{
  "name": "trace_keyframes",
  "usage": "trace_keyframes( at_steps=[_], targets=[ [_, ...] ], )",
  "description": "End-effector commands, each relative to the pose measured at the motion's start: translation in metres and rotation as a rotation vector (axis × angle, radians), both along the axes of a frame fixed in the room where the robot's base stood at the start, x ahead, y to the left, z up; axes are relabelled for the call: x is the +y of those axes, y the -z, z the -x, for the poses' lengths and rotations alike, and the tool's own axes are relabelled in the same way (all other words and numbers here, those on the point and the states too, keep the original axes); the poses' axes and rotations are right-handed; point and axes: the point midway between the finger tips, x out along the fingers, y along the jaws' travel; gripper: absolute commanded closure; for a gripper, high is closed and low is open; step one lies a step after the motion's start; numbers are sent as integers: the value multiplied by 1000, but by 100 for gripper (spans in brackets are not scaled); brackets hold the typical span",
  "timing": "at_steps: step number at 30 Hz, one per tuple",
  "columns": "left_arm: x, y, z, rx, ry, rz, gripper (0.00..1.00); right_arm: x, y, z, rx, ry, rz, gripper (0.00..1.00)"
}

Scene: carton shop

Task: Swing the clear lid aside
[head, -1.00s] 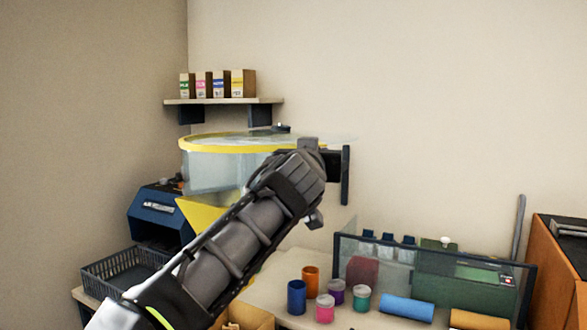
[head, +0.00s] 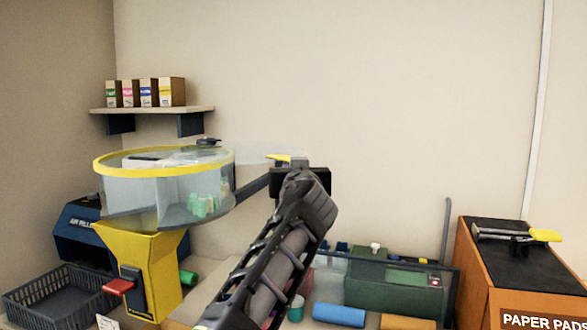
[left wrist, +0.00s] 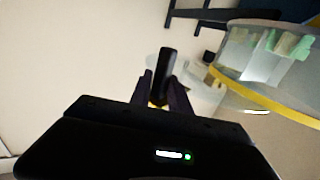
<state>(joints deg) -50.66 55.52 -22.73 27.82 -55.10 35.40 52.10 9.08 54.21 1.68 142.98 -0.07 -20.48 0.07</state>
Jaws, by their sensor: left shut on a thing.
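The clear lid (head: 258,154) is a thin see-through plate. It sticks out to the right past the yellow-rimmed clear drum (head: 147,190), with a dark knob (head: 208,142) at the drum's rim. The lid also shows faintly in the left wrist view (left wrist: 196,88). A yellow piece (head: 279,158) shows at the lid's right part, by my left gripper. My left gripper (left wrist: 162,88) is shut on a dark upright handle (left wrist: 166,65), with a little yellow at its base. In the head view the arm hides part of this area. My right gripper is in neither view.
The drum stands on a yellow base (head: 150,262) with a red lever (head: 117,286). A shelf with small boxes (head: 145,92) is above. A basket (head: 60,293) is at lower left. A green machine (head: 395,290) and an orange cabinet (head: 510,270) stand right. The wall space right is clear.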

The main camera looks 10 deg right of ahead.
Motion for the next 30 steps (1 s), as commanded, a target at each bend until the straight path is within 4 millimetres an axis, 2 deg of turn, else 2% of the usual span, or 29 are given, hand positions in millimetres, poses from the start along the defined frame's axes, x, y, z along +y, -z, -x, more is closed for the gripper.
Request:
trace_keyframes(
  at_steps=[2, 3, 9, 20, 26, 30],
  targets=[
    [0, 0, 0, 0, 0, 0, 100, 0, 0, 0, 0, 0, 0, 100],
    [0, 0, 0, 0, 0, 0, 77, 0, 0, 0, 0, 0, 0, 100],
    [1, 0, 0, 0, -1, 0, 62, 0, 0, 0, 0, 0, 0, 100],
    [1, 2, 4, -1, 0, 0, 62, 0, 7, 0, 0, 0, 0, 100],
    [3, 6, 24, -2, 0, 1, 62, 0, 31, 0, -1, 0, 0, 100],
    [5, 6, 46, -2, 1, 1, 62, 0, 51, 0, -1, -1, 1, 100]
  ],
)
